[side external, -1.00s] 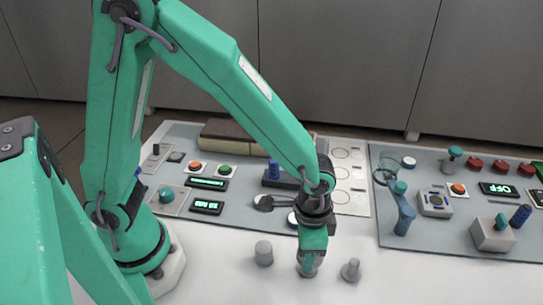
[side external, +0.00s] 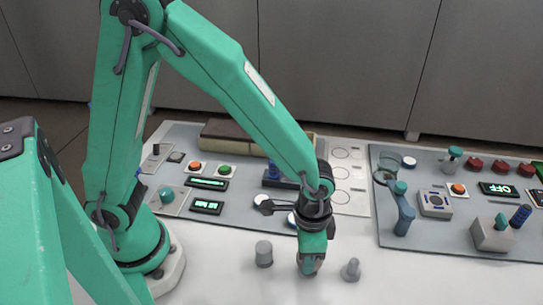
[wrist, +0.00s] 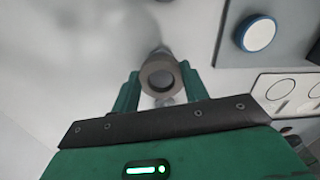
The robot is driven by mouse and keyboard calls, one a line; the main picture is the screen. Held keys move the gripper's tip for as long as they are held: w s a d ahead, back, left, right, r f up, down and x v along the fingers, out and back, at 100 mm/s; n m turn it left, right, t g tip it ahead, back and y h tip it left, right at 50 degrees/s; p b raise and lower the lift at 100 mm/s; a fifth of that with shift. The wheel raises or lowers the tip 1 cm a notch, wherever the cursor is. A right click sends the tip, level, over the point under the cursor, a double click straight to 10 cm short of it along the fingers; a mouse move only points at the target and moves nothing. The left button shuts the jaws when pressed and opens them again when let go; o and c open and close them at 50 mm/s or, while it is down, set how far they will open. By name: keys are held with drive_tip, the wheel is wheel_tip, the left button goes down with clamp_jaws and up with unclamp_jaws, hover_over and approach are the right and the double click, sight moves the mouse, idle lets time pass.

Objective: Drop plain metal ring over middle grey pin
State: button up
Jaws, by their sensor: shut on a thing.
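The plain metal ring (wrist: 160,66) is grey-brown and sits between my gripper's two green fingers (wrist: 160,76) in the wrist view. A grey round surface shows through its hole; I cannot tell whether that is the middle pin's top. In the side view my gripper (side external: 311,264) points down, low over the white table, between a grey pin on the left (side external: 264,254) and a slimmer grey pin on the right (side external: 351,270). My fingers mostly cover the spot between them, so the middle pin and the ring's height over it are unclear.
A grey panel with buttons and displays (side external: 207,207) lies behind my gripper. A second panel (side external: 437,236) with a blue-grey hook post (side external: 404,217) lies to the right. The white table in front is clear around the pins.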

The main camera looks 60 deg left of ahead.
drive_tip(key=shift+f, duration=1.4)
idle(1.4)
idle(0.5)
drive_tip(key=o, duration=1.5)
drive_tip(key=shift+r, duration=0.1)
drive_tip(key=shift+r, duration=4.5)
